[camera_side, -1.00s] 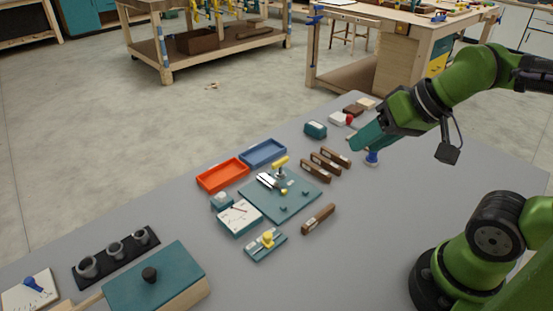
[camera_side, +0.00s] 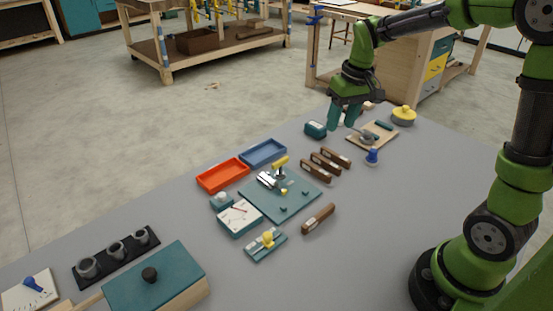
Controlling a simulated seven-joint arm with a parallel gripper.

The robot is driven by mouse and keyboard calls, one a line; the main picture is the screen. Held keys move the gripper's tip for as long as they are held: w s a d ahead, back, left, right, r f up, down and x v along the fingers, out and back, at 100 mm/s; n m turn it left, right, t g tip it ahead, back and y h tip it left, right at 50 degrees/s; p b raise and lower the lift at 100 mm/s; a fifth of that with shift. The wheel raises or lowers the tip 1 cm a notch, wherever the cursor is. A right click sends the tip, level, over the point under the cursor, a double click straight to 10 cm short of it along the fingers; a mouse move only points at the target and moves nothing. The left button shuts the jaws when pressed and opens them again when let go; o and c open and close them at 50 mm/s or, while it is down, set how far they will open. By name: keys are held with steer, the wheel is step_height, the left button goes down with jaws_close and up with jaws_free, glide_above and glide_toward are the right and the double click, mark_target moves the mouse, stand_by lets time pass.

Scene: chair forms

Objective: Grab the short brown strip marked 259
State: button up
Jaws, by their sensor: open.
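Three brown strips lie side by side right of the teal board: one at the back (camera_side: 335,157), one in the middle (camera_side: 325,162) and one at the front (camera_side: 314,171). A fourth brown strip (camera_side: 318,218) lies alone nearer the front. They bear small pale labels too small to read, so I cannot tell which is marked 259. My gripper (camera_side: 342,124) points down above the back of the table, behind the three strips. Its teal fingers are apart, with nothing seen held between them.
A teal block (camera_side: 316,130) stands left of my gripper. A wooden board with a tool (camera_side: 366,139), a blue knob (camera_side: 372,157) and a yellow-topped round thing (camera_side: 404,115) are to its right. The teal board (camera_side: 283,206) and the red tray (camera_side: 222,175) lie left of the strips. The right front table is clear.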

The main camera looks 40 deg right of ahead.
steer(key=w+d+f+n+g, duration=0.2)
steer(key=w+d, duration=0.3)
steer(key=n, duration=0.1)
glide_above(331, 163)
steer(key=shift+h, duration=0.3)
step_height(331, 163, down, 11)
steer(key=shift+s+r, duration=0.1)
steer(key=shift+s, duration=0.05)
steer(key=shift+f, duration=2.6)
jaws_close()
